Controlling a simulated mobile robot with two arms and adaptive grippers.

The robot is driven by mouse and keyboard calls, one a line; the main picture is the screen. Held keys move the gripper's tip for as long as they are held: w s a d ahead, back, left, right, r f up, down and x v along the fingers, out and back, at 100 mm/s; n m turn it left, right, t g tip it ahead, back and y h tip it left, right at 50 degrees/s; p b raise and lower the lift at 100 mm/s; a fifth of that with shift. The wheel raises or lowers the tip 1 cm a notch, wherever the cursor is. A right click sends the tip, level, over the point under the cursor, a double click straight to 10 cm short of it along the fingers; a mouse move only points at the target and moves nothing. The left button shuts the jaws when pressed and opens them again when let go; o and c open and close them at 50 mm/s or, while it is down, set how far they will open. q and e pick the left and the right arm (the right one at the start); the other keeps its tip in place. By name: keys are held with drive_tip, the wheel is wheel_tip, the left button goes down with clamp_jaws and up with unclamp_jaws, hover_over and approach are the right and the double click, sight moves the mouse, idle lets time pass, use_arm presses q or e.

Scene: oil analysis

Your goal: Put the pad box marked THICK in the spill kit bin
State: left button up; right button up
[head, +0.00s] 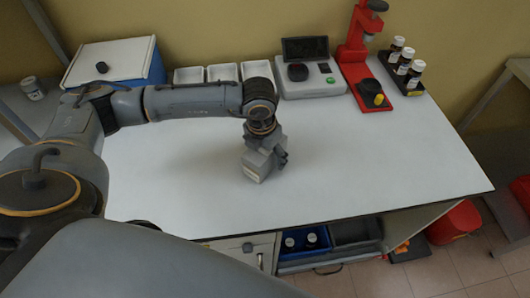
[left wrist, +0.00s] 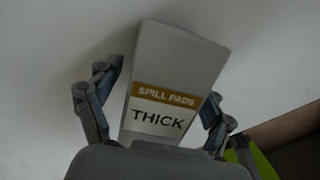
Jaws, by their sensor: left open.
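The pad box marked THICK (left wrist: 165,112) is a grey box with a brown "SPILL PADS" band above the word THICK in the left wrist view. In the head view the box (head: 255,168) is on the white worktop near its middle, partly covered by my left gripper (head: 268,158). My left gripper is open, with one finger on each side of the box. Gaps show between the fingers and the box in the left wrist view. My right gripper is not in view. No bin with a readable spill kit label shows; a red container (head: 455,222) stands on the floor at right.
A grey instrument (head: 310,88), a red press (head: 355,60) and a black rack with bottles (head: 402,80) line the back. White trays (head: 222,73) and a blue-and-white box (head: 115,62) stand left of them. An open drawer (head: 330,250) sticks out below. The worktop's right part is clear.

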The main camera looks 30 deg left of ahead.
use_arm(q)
drive_tip(key=shift+c, duration=0.2)
drive_tip(key=c, duration=1.4)
